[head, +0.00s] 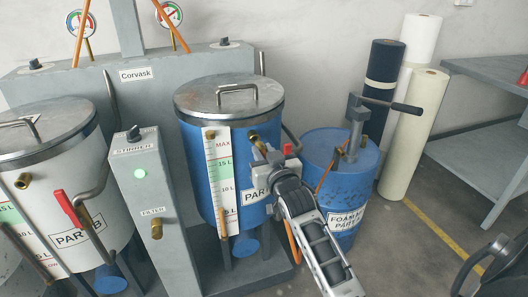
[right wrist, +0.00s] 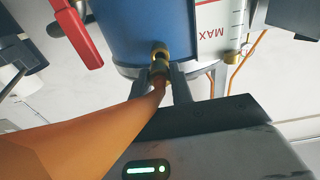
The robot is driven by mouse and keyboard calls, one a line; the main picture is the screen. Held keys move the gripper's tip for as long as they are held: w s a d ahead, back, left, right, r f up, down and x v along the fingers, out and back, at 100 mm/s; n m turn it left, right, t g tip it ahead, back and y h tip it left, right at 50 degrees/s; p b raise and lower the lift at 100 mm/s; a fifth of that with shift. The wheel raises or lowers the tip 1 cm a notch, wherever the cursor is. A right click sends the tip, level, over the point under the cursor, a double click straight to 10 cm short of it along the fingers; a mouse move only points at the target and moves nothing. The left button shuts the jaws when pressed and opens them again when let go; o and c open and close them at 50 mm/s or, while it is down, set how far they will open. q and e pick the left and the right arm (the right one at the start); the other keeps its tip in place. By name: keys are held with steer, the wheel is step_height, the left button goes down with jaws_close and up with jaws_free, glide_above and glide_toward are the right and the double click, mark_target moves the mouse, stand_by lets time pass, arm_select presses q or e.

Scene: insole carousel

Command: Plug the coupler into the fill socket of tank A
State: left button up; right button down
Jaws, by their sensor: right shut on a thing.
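Tank A is the blue tank (head: 222,176) with a steel lid in the middle of the head view; its label is partly hidden by my right arm. It also shows in the right wrist view (right wrist: 125,22). Its brass fill socket (head: 253,137) sticks out of the upper wall and shows in the right wrist view (right wrist: 160,48). My right gripper (head: 268,156) is shut on the brass coupler (right wrist: 160,70), with the orange hose behind it. The coupler is in line with the socket, at its mouth; I cannot tell whether it is seated. My left gripper is out of view.
A blue drum (head: 318,168) with a hand pump (head: 357,120) stands close right of tank A. A grey post (head: 152,190) and a white tank (head: 95,165) stand left. A red lever (right wrist: 75,32) is near the tank in the right wrist view. Rolls (head: 414,130) lean behind.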

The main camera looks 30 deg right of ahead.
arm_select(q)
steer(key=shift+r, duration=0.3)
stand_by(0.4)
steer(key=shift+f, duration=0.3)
arm_select(e)
steer(key=shift+x, duration=1.4)
steer(key=c, duration=1.1)
jaws_free()
steer(key=shift+w, duration=0.1)
steer(key=shift+c, duration=0.2)
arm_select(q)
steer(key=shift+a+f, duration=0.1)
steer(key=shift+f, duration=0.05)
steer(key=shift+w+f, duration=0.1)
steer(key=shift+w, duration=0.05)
arm_select(e)
steer(key=v, duration=1.6)
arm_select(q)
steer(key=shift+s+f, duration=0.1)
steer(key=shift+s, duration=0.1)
arm_select(e)
steer(key=shift+d, duration=0.1)
